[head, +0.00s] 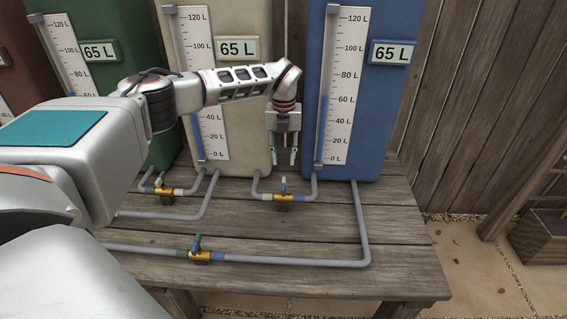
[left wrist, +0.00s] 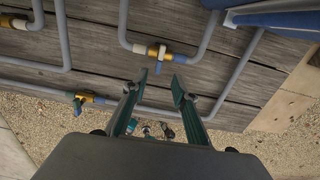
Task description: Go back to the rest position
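My left gripper (head: 283,155) hangs pointing down in front of the gap between the cream tank (head: 255,90) and the blue tank (head: 390,110). Its two fingers are apart with nothing between them. In the left wrist view the green fingers (left wrist: 160,92) are also spread and empty. A brass valve with a blue handle (head: 284,196) lies below the gripper, apart from it; it also shows in the left wrist view (left wrist: 158,53). My right gripper is not seen in either view.
A wooden table (head: 405,240) carries the tanks and grey pipes (head: 300,262). Another valve (head: 200,256) is near the front edge, and one more (head: 165,191) is at the left. A green tank (head: 105,75) stands behind my arm. A plank fence (head: 480,110) is at the right.

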